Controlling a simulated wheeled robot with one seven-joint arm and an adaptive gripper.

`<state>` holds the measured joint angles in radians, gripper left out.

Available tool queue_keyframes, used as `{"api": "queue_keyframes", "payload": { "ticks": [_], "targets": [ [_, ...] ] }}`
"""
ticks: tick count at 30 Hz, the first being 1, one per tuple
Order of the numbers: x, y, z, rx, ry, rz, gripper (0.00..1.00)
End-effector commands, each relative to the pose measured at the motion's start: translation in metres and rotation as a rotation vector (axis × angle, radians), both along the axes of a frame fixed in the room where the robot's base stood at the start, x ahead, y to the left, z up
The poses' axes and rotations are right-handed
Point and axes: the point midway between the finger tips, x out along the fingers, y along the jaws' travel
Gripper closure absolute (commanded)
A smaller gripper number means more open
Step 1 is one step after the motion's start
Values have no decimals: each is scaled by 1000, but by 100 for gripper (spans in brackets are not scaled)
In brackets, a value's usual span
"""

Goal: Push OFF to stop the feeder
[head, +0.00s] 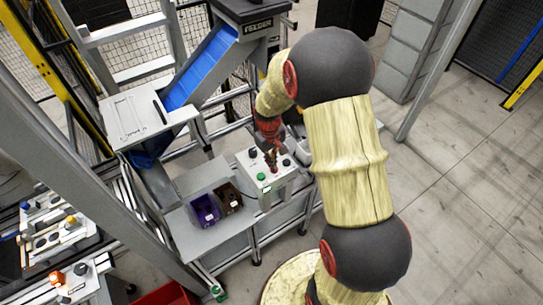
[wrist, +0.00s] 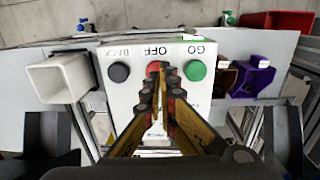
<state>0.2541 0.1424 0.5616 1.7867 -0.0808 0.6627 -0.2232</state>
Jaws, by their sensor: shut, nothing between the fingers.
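The white control box (wrist: 121,98) fills the middle of the wrist view, its labels upside down. It has a black BACK button (wrist: 119,71), a red OFF button (wrist: 153,67) and a green GO button (wrist: 195,70). My gripper (wrist: 160,82) is shut and empty, its fingertips over the OFF button and hiding part of it. I cannot tell whether they touch it. In the head view my gripper (head: 272,164) points down at the box, with the green button to its left; the OFF button is mostly hidden there.
A purple bin (head: 206,210) and a brown bin (head: 229,198) stand on the shelf left of the box. The feeder's blue chute (head: 201,67) is behind. A second button panel (head: 77,284) is at the lower left. Open floor lies to the right.

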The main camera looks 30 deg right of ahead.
Motion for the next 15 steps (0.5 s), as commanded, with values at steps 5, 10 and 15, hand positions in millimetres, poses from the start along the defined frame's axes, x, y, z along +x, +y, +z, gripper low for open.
{"api": "queue_keyframes", "payload": {
  "ticks": [5,10,15],
  "targets": [
    [0,0,-9,0,0,0,100],
    [0,-1,-9,0,-1,0,100],
    [0,-1,-10,0,-1,0,100]
  ]
}}
